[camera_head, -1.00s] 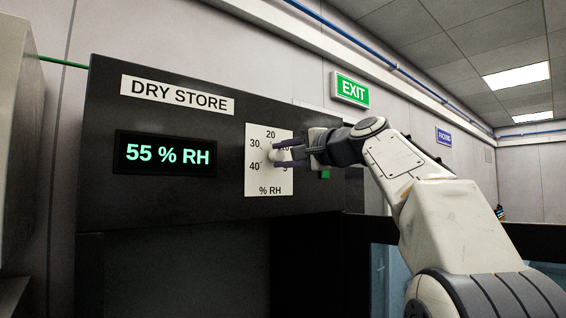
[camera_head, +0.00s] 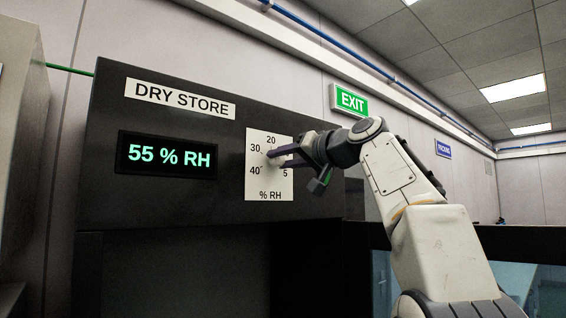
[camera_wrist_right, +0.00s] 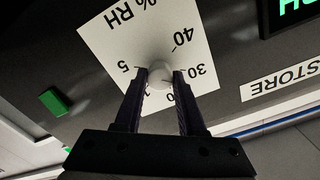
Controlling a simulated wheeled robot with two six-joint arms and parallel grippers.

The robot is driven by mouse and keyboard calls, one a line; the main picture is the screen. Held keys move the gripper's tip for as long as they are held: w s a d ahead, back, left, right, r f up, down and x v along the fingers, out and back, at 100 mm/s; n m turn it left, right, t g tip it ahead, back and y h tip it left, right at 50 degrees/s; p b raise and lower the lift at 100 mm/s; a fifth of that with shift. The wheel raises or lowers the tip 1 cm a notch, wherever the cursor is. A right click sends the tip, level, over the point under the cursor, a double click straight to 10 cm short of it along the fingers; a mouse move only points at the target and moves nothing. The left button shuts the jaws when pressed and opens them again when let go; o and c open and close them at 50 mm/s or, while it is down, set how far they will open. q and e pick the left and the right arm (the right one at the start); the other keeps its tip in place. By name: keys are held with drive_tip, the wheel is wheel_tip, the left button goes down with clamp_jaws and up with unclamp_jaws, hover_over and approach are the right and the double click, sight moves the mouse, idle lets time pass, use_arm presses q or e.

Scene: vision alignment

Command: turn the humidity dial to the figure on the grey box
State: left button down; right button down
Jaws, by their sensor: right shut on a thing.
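The humidity dial is a round white knob (camera_wrist_right: 159,74) on a white scale plate (camera_head: 256,185) marked % RH. In the head view, 20, 30, 40 and 5 are readable on the plate, and my gripper hides the rest. My right gripper (camera_head: 272,158) is shut on the knob, its two dark fingers on either side of it in the wrist view. The wrist is rolled, so the plate looks nearly upside down there. Where the knob points is not clear. The display (camera_head: 168,156) reads 55 % RH. No box with a readable target figure shows. My left gripper is not in view.
The plate is on a dark cabinet front (camera_head: 200,210) under a DRY STORE sign (camera_head: 180,99). A green block (camera_wrist_right: 54,102) stands out from the panel beside the plate. A green EXIT sign (camera_head: 350,100) is on the wall. A grey cabinet (camera_head: 20,150) stands at the left edge.

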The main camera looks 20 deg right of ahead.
drive_tip(key=shift+f+n, duration=0.15)
drive_tip(key=shift+n, duration=0.95)
drive_tip(key=c, duration=0.5)
unclamp_jaws()
drive_tip(key=b+v, duration=0.3)
drive_tip(key=v, duration=0.7)
drive_tip(key=shift+s+b, duration=0.25)
drive_tip(key=shift+b, duration=0.15)
drive_tip(key=shift+d, duration=0.15)
